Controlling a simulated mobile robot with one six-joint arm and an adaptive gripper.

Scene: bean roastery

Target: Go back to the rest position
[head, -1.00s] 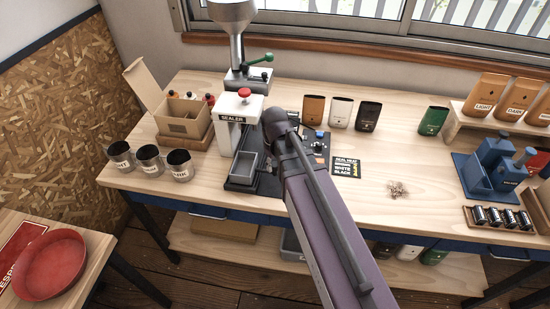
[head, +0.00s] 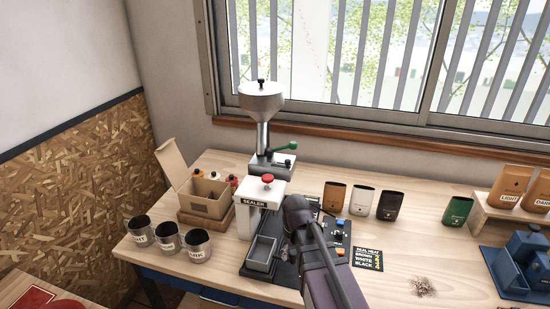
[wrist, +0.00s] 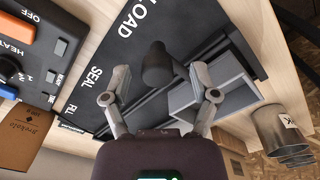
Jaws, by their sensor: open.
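A hopper (head: 261,105) stands behind the sealer. Three metal cups (head: 168,238) and an open cardboard box (head: 206,194) are at left. Brown (head: 334,197), white (head: 361,202), black and green bags stand at the back. Beans (head: 422,287) lie on the clear tabletop at right.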

